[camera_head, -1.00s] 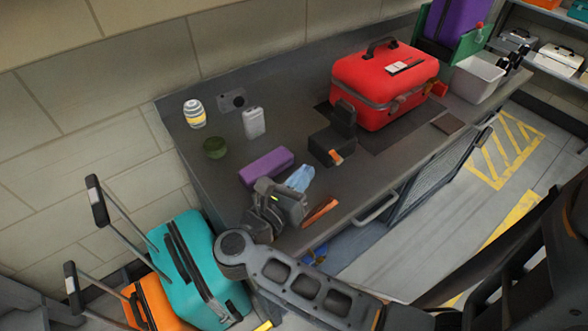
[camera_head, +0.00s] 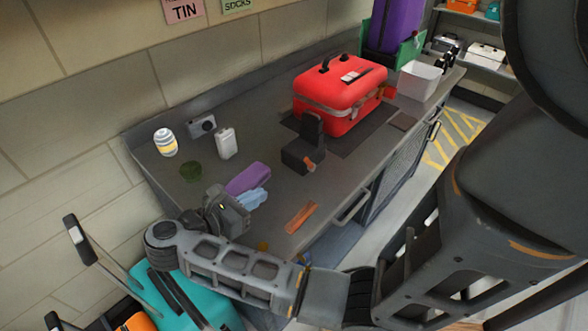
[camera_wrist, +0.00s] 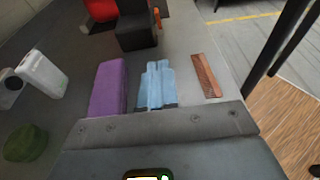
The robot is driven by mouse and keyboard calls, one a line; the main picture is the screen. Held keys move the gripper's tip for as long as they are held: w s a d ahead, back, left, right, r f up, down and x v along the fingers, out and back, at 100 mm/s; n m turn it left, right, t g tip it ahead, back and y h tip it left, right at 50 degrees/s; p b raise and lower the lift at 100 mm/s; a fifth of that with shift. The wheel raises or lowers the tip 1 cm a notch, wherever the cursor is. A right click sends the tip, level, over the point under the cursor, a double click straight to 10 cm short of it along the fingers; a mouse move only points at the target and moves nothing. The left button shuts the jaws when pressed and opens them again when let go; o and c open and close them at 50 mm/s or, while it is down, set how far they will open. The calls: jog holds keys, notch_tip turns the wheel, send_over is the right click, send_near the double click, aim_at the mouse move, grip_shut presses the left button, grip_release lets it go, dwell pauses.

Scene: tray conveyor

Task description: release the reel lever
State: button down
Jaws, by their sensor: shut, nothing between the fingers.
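A black block-shaped device (camera_head: 304,150) with an upright back and a small orange lever (camera_head: 309,162) stands on the grey bench, in front of the red case. I take this to be the reel and its lever. In the wrist view the device (camera_wrist: 137,28) is at the top, and the orange lever (camera_wrist: 157,18) shows on its right side. My gripper (camera_head: 244,208) is shut and empty, low over the near left part of the bench, well apart from the device.
An orange-brown strip (camera_head: 301,217) lies near the front edge. A red case (camera_head: 340,95) stands behind.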

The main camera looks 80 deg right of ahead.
jog(key=f+b, duration=0.1)
jog(key=b, duration=0.2)
jog(key=shift+s+d, duration=0.15)
jog(key=shift+d, duration=0.25)
jog(key=s+d+b, duration=0.1)
jog(key=b, duration=0.3)
jog(key=shift+f, duration=0.15)
jog(key=p, duration=0.3)
send_near(305, 163)
jog(key=d+f, duration=0.1)
jog(key=s+f, duration=0.1)
jog(key=shift+s+d+f, duration=0.25)
jog(key=shift+s+d, duration=0.05)
jog(key=shift+d, duration=0.05)
jog(key=shift+s+d+r+p, duration=0.45)
jog(key=shift+d+r+p, duration=0.15)
jog(key=shift+d, duration=0.2)
jog(key=shift+s+d+r, duration=0.2)
jog(key=shift+s+d, duration=0.1)
jog(key=shift+d, duration=0.2)
